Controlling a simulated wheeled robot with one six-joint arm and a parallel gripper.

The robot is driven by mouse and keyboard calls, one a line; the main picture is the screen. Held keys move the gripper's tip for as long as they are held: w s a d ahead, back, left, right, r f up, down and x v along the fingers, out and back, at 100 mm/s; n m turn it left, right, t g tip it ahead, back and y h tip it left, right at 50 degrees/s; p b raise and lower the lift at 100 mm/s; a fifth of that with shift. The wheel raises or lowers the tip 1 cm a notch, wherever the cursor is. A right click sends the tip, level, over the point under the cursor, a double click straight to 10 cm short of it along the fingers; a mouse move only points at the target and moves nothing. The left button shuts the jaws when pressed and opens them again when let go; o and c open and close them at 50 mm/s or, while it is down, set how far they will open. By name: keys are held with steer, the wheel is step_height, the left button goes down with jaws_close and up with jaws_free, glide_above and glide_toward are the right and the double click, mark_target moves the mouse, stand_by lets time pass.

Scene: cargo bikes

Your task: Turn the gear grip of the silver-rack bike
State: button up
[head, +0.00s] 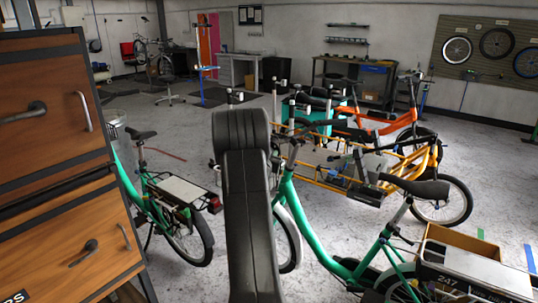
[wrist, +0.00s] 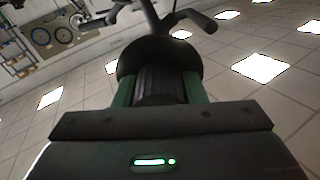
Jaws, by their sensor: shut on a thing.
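In the wrist view my gripper (wrist: 159,92) has its green-edged fingers on both sides of a black ribbed cylinder, the gear grip (wrist: 160,82), and is shut on it. A black handlebar (wrist: 165,22) shows beyond it. In the head view my dark arm rises in the middle and hides the gripper and the grip. A green bike (head: 325,252) stands at right, its handlebar close beside the arm, with a silver rear rack (head: 490,280). Another green bike (head: 160,208) with a pale rack plate (head: 181,189) stands at left. I cannot tell which bike the held grip belongs to.
A wooden drawer cabinet (head: 60,150) stands close at left. A yellow cargo bike (head: 400,165) and an orange bike (head: 400,108) stand behind the right green bike. A cardboard box (head: 455,252) is by the silver rack. The floor (head: 170,115) at back left is mostly clear.

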steer(key=shift+n, duration=0.3)
steer(key=o, duration=1)
steer(key=b+v, duration=0.3)
steer(key=v, duration=1.1)
steer(key=shift+b, duration=0.3)
steer(key=shift+w+d, duration=0.1)
steer(key=shift+w, duration=0.05)
steer(key=p+x, duration=0.3)
steer(key=x, duration=1)
steer(key=shift+w+p, duration=0.3)
steer(key=shift+w, duration=0.1)
